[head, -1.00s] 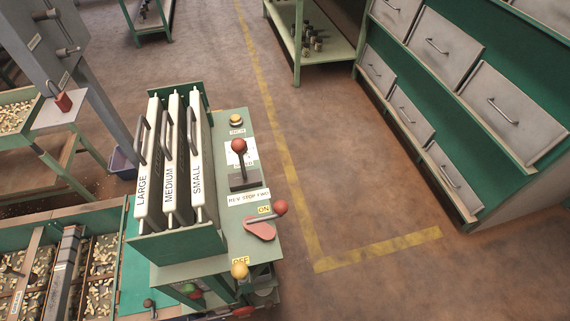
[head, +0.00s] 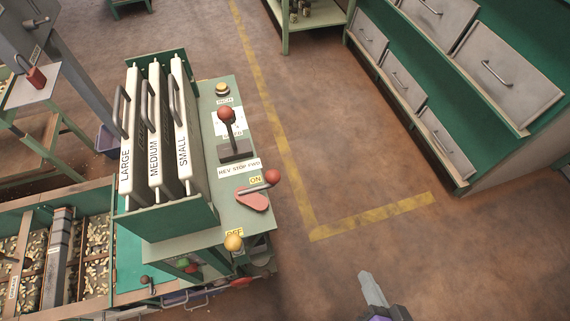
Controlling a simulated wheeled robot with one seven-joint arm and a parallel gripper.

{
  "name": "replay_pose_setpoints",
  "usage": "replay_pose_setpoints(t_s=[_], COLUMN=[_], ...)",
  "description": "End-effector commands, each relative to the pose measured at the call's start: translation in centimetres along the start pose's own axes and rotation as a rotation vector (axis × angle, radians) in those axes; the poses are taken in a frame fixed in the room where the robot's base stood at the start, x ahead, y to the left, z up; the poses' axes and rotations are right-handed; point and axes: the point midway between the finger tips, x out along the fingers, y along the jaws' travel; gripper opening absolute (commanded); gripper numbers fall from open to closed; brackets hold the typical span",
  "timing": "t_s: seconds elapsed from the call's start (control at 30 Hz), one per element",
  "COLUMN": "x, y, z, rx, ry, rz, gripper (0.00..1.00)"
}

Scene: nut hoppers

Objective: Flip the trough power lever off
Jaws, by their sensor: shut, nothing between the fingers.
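The power lever (head: 262,185) is on the right side of the green control stand, on a red base plate. A yellow OFF label (head: 235,232) lies nearer the front edge of the stand, partly covered by a yellow knob (head: 233,242). My gripper (head: 366,281) shows at the bottom, right of the stand, over the floor. Its fingers are shut and empty, well apart from the lever.
A second red-knobbed lever (head: 227,117) stands upright behind, above a REV STOP FWD label. Screens marked LARGE, MEDIUM and SMALL (head: 182,130) fill the rack at left. A green drawer cabinet (head: 455,110) stands at right. The floor between is clear.

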Motion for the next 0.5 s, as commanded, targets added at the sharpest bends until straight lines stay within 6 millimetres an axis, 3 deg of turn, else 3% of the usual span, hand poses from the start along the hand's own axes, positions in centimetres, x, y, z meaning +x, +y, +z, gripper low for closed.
replay_pose_setpoints(t_s=[0.03, 0.2, 0.37, 0.5], x=[2.7, 9.4, 13.8, 15.4], y=[-0.3, -3.5, -8.0, -12.4], z=[0.2, 0.4, -2.1, -6.2], rx=[0.063, 0.256, 0.381, 0.439], ry=[-0.033, -0.186, -0.329, -0.45], rz=[-0.034, -0.189, -0.391, -0.601], gripper=[0.0, 0.0, 0.0, 0.0])
